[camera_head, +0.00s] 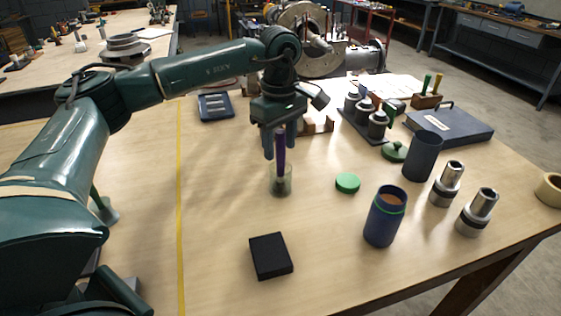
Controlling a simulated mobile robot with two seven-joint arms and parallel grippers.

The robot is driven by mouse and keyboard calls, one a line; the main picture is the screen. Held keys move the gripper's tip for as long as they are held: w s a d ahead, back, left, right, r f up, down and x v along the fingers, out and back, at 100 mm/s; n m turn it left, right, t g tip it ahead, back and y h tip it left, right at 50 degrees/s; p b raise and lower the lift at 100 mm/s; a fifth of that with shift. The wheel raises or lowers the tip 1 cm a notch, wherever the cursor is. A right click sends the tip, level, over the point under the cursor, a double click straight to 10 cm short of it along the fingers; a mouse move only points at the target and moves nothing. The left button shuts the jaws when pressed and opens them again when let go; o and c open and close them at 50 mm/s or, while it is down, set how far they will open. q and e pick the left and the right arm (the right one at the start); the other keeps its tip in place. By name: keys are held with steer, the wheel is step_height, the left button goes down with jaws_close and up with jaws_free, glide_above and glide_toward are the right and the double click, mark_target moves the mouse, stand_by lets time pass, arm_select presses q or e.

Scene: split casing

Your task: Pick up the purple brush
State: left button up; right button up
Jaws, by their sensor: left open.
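The purple brush (281,152) stands upright in a clear glass jar (280,182) on the table. Its dark lower end is inside the jar. My left gripper (281,152) points down from above, open, with its fingers around the upper part of the purple handle. Whether the fingers touch the handle cannot be told. The top of the handle is partly hidden by the gripper. My right gripper does not show.
A black block (271,257) lies in front of the jar. A green lid (347,183), a blue canister (384,217), a dark cylinder (422,157) and two metal cylinders (446,184) stand to the right. The wooden table is clear left of the jar.

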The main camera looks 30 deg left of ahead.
mark_target(280, 162)
arm_select(q)
steer(key=shift+f, duration=1.15)
jaws_close()
